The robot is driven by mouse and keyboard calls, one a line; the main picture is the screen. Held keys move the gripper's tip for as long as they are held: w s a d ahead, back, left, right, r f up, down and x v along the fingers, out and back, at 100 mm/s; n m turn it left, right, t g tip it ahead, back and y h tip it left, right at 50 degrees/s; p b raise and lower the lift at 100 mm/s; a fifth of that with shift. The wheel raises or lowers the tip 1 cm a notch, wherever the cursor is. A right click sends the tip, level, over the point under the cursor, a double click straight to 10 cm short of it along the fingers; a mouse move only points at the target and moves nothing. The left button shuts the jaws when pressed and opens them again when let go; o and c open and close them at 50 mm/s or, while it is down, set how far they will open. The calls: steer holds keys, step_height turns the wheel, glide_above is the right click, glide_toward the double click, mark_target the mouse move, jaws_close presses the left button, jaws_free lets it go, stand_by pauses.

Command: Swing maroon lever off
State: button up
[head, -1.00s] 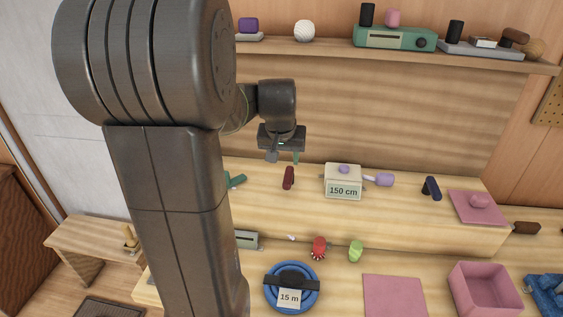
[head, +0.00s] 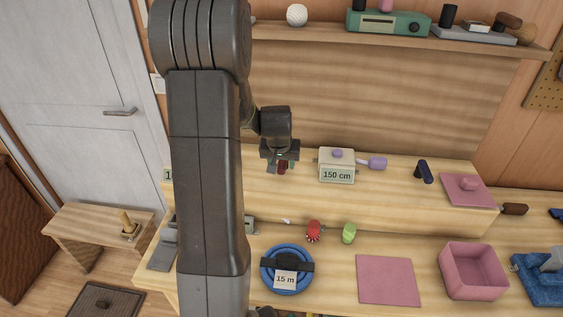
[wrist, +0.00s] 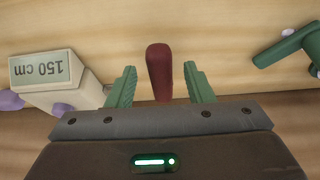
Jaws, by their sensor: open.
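The maroon lever (wrist: 159,72) stands out from the pale wood in the wrist view, between the two green fingers of my gripper (wrist: 160,88). The fingers are open, one on each side of it, with a visible gap on both sides. In the head view the maroon lever (head: 283,167) is partly hidden below my gripper (head: 283,163), on the raised wooden step. The base of the lever is hidden, so its exact setting cannot be told.
A cream box marked 150 cm (head: 337,174) with a purple handle (head: 377,162) stands right of the lever. A green lever (wrist: 285,48) is on the other side.

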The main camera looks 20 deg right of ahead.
steer(key=shift+w+d+f, duration=0.1)
steer(key=shift+w+f, duration=0.05)
steer(key=shift+f, duration=0.3)
jaws_close()
